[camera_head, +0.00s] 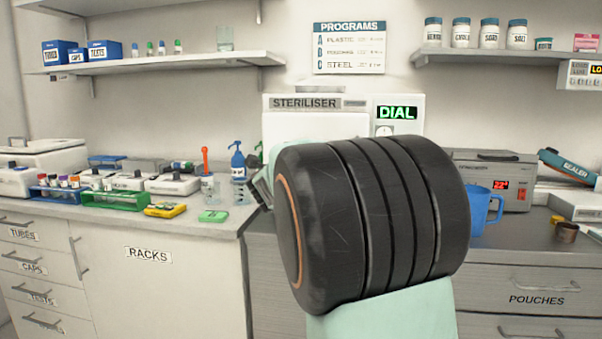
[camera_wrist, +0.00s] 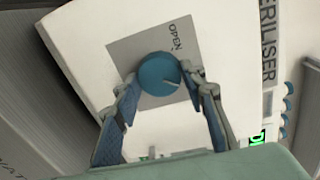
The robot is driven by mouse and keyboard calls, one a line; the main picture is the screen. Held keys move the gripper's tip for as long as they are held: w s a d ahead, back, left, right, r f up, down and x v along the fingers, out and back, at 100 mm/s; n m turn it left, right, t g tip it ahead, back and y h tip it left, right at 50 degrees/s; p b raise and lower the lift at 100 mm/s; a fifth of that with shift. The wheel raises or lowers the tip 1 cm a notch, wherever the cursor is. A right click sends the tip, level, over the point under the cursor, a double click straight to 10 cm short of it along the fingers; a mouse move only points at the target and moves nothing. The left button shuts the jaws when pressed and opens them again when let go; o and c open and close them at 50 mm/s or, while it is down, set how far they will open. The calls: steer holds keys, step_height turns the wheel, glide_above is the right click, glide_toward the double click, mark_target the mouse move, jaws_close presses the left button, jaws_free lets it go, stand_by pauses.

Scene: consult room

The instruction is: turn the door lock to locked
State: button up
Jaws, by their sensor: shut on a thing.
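In the wrist view, the lock is a round blue knob (camera_wrist: 157,68) on a grey plate (camera_wrist: 124,52) on the white steriliser door (camera_wrist: 82,38). The word "OPEN" (camera_wrist: 181,33) is printed on the plate, rotated in this view. A short pale mark on the knob points away from that word. My gripper (camera_wrist: 161,82) is shut on the knob, one finger on each side. In the head view, the steriliser (camera_head: 300,125) stands on the counter with a green "DIAL" display (camera_head: 397,113). My arm hides its lower front and the knob. Part of my gripper (camera_head: 262,185) shows left of the arm.
Shelves (camera_head: 160,63) hang above.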

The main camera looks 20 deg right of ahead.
steer(key=shift+m+b, duration=0.35)
steer(key=shift+m, duration=0.15)
stand_by(0.3)
steer(key=o, duration=1.2)
steer(key=shift+c, duration=0.2)
steer(key=shift+a, duration=0.1)
steer(key=v, duration=0.7)
steer(key=shift+s, duration=0.25)
